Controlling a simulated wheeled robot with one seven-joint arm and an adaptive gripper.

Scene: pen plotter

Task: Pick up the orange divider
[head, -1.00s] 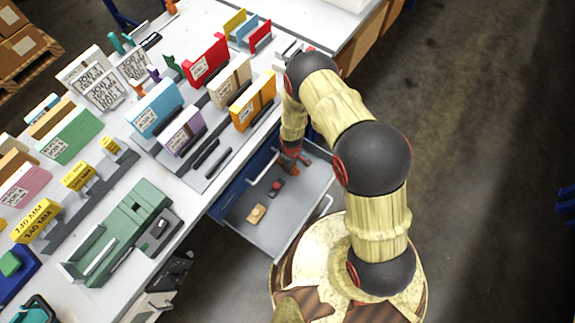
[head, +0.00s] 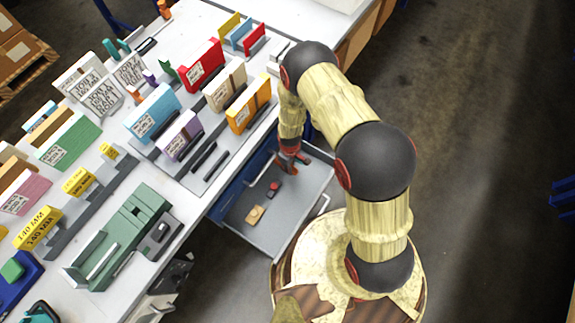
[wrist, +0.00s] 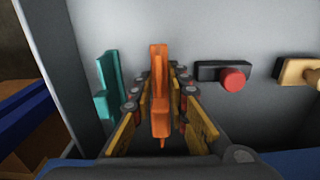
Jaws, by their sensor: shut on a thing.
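The orange divider (wrist: 159,85) stands between the fingers of my gripper (wrist: 160,112) in the wrist view, and the fingers are shut on it from both sides. In the head view my gripper (head: 291,160) reaches down into the open drawer (head: 262,226) at the table's side. The orange divider is too small and covered to make out there. In the wrist view the drawer's grey floor lies behind the divider. I cannot tell whether the divider touches the floor.
A teal divider (wrist: 107,85) stands just left of the gripper in the wrist view. A black block with a red knob (wrist: 233,79) and a tan piece (wrist: 297,72) lie to the right. The drawer wall (wrist: 62,60) is close on the left. The table above holds many coloured blocks.

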